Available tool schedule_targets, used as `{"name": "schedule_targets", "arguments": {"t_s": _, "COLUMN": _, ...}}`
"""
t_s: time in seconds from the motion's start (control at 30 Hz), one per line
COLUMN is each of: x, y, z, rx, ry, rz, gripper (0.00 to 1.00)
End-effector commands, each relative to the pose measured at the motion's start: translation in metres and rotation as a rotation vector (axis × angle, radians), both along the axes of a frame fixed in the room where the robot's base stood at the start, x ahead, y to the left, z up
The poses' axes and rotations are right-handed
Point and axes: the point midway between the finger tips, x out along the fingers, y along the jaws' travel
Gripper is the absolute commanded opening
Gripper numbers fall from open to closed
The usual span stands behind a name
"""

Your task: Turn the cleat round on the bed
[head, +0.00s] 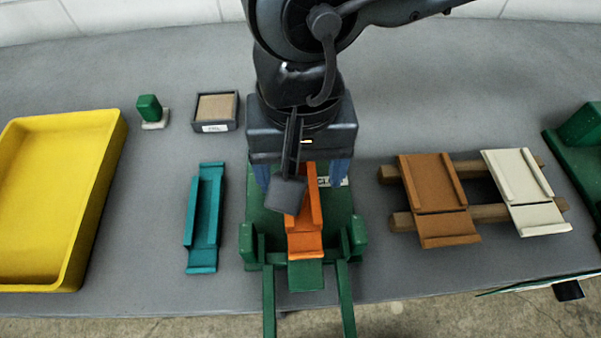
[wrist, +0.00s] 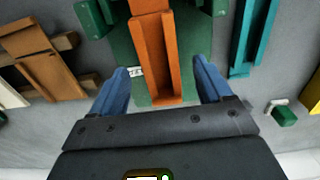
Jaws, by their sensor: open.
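The orange cleat (head: 306,238) lies lengthwise on the green bed (head: 258,205), its near end toward the bed's front tongue. In the wrist view the orange cleat (wrist: 156,55) is a long channel with raised side walls, on the green bed (wrist: 190,62). My gripper (wrist: 163,88) is open, with one blue finger on each side of the cleat and a gap on both sides. In the head view my gripper (head: 305,180) is above the bed's far part, and my arm hides part of the cleat's far end.
A teal cleat (head: 207,220) lies left of the bed, beside a yellow tray (head: 100,190). A small box (head: 214,127) and green-handled stamp (head: 149,110) stand behind. Brown (head: 450,232) and cream (head: 540,215) cleats rest on wooden bars at right. A green machine (head: 580,150) stands far right.

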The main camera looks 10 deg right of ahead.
Motion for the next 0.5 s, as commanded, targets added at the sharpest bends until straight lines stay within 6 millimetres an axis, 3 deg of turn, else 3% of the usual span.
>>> {"name": "schedule_targets", "arguments": {"t_s": 0.3, "x": 0.001, "y": -0.001, "z": 0.047, "rx": 0.000, "ry": -0.002, "rz": 0.000, "gripper": 0.78}}
{"name": "schedule_targets", "arguments": {"t_s": 0.5, "x": 0.000, "y": 0.000, "z": 0.056, "rx": 0.000, "ry": 0.000, "rz": 0.000, "gripper": 0.78}}
